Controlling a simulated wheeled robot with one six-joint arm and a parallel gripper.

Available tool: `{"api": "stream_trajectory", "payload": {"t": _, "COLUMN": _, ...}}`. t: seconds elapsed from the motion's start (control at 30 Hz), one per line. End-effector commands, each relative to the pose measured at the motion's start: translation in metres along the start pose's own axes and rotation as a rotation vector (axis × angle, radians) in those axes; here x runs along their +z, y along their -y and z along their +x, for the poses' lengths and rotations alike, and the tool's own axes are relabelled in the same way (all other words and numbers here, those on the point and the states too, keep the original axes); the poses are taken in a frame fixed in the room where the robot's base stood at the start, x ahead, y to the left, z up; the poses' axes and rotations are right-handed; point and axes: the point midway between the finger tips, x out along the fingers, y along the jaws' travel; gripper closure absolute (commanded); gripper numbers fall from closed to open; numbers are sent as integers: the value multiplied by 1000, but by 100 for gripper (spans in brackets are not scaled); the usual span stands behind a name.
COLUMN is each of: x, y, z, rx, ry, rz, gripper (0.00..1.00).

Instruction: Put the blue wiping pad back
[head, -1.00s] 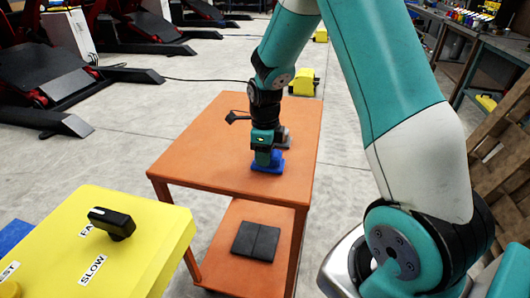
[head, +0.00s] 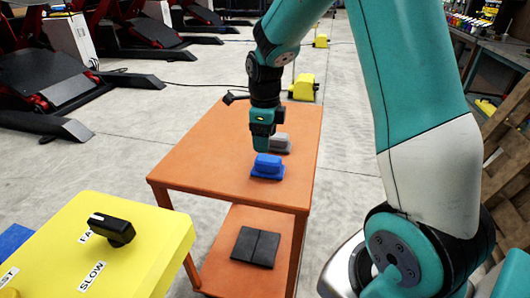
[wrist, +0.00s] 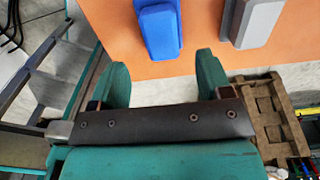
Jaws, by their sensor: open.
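The blue wiping pad (head: 268,166) lies flat on the orange table top, with its raised grip upward. It also shows in the wrist view (wrist: 158,28), at the top, ahead of the fingers. My gripper (head: 262,148) is just above and behind the pad in the head view, apart from it. In the wrist view my gripper (wrist: 160,75) is open, with nothing between its two teal fingers. A grey pad (head: 279,143) lies on the table behind the blue one, partly hidden by my gripper. It also shows in the wrist view (wrist: 258,22).
The orange table (head: 200,160) has free room left of the pads. Its lower shelf holds a dark folded mat (head: 255,247). A yellow control box (head: 130,250) with a black knob stands at the front left. A small yellow block (head: 302,87) is on the floor behind the table.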

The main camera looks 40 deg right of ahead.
Motion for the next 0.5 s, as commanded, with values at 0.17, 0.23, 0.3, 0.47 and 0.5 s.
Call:
{"api": "stream_trajectory", "payload": {"t": 0.17, "x": 1, "y": 0, "z": -34, "rx": -2, "ry": 2, "rz": 0, "gripper": 28}}
{"api": "stream_trajectory", "payload": {"t": 0.23, "x": 1, "y": 0, "z": -41, "rx": -2, "ry": 2, "rz": -1, "gripper": 28}}
{"api": "stream_trajectory", "payload": {"t": 0.3, "x": 1, "y": 0, "z": -47, "rx": -2, "ry": 2, "rz": -7, "gripper": 28}}
{"api": "stream_trajectory", "payload": {"t": 0.47, "x": 7, "y": -25, "z": -60, "rx": 4, "ry": 28, "rz": -230, "gripper": 28}}
{"api": "stream_trajectory", "payload": {"t": 0.5, "x": 9, "y": -38, "z": -65, "rx": 5, "ry": 43, "rz": -353, "gripper": 28}}
